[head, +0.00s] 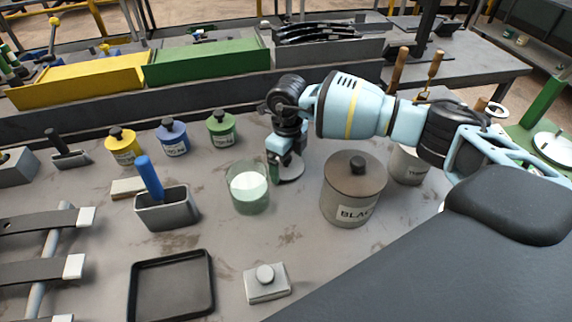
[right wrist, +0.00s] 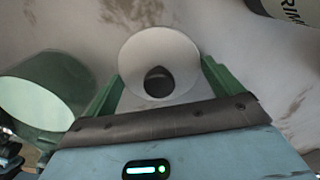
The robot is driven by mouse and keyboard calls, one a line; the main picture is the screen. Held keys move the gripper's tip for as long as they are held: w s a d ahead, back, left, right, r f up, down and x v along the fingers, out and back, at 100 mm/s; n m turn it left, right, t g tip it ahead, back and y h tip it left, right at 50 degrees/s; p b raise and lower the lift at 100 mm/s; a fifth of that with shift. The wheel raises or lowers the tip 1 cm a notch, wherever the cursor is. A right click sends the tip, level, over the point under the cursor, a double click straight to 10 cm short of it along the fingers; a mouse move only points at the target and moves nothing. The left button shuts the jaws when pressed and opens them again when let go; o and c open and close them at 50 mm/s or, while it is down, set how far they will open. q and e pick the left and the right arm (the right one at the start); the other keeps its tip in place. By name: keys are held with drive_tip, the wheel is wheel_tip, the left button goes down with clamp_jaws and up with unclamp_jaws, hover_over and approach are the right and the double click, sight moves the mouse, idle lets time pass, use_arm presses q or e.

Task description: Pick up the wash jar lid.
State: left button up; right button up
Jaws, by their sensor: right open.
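The wash jar lid is a pale round disc with a dark knob, lying on the bench in the right wrist view (right wrist: 150,52); in the head view its edge (head: 292,172) shows beneath my right gripper (head: 282,168). My right gripper is open, pointing down, with its green fingers either side of the lid's knob in the right wrist view (right wrist: 160,88). I cannot tell whether either finger touches it. The wash jar (head: 248,190), a clear open glass with pale green liquid, stands just left of the gripper. My left gripper is not in view.
A grey-brown lidded pot (head: 352,190) labelled black stands right of the gripper, with a pale can (head: 408,165) behind it. Blue, yellow and green jars (head: 172,140) stand back left. A black tray (head: 172,288) and a small knobbed block (head: 267,284) lie in front.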

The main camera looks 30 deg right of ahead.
drive_tip(key=c, duration=0.6)
drive_tip(key=shift+r, duration=0.1)
drive_tip(key=shift+c, duration=0.2)
wheel_tip(320, 180, up, 10)
drive_tip(key=shift+f, duration=0.1)
